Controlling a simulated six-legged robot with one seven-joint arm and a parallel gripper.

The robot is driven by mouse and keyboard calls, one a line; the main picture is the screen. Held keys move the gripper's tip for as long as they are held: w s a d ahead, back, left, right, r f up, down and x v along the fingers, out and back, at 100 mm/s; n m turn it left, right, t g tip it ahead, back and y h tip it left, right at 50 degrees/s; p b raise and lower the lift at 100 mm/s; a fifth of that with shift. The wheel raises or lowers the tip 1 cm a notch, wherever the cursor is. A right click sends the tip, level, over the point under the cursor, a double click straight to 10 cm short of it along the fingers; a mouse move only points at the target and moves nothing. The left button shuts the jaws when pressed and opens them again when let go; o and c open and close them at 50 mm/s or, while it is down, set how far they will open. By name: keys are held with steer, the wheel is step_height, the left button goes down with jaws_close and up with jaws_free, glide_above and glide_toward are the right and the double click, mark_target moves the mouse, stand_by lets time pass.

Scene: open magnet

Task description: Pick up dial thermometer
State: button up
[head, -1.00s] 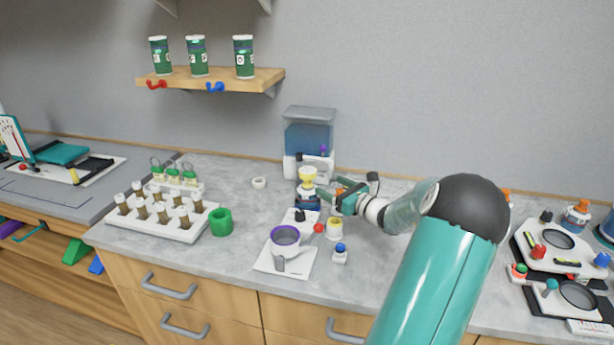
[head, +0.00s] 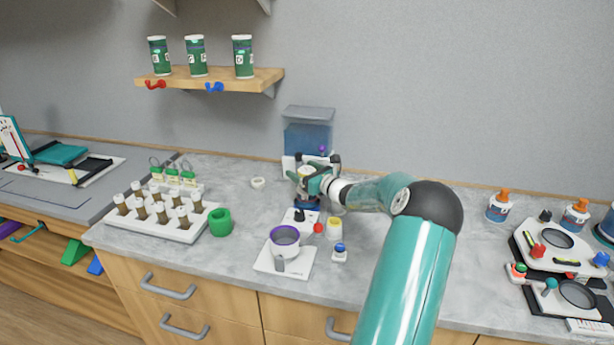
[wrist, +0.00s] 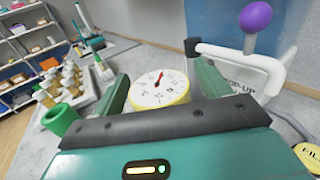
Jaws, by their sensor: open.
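The dial thermometer (wrist: 160,90) has a round white face with a red needle and a yellow rim. In the wrist view it sits between the two green fingers of my gripper (wrist: 163,92), with a gap to the right finger; whether the left finger touches it is unclear. In the head view my gripper (head: 311,181) is at the thermometer, in front of the blue water dispenser, and hides most of it. The gripper is open.
The dispenser (head: 308,135) with a purple-knobbed tap stands close behind my gripper. A purple-rimmed cup (head: 285,240) on a white board, a yellow-topped jar (head: 334,228) and a blue-capped item (head: 340,252) stand in front. A green ring (head: 220,221) and a vial rack (head: 165,222) are left.

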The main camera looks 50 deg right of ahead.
steer(key=shift+w, duration=0.15)
steer(key=shift+c, duration=0.3)
steer(key=c, duration=1.1)
steer(key=shift+c, duration=0.4)
steer(key=shift+r, duration=0.2)
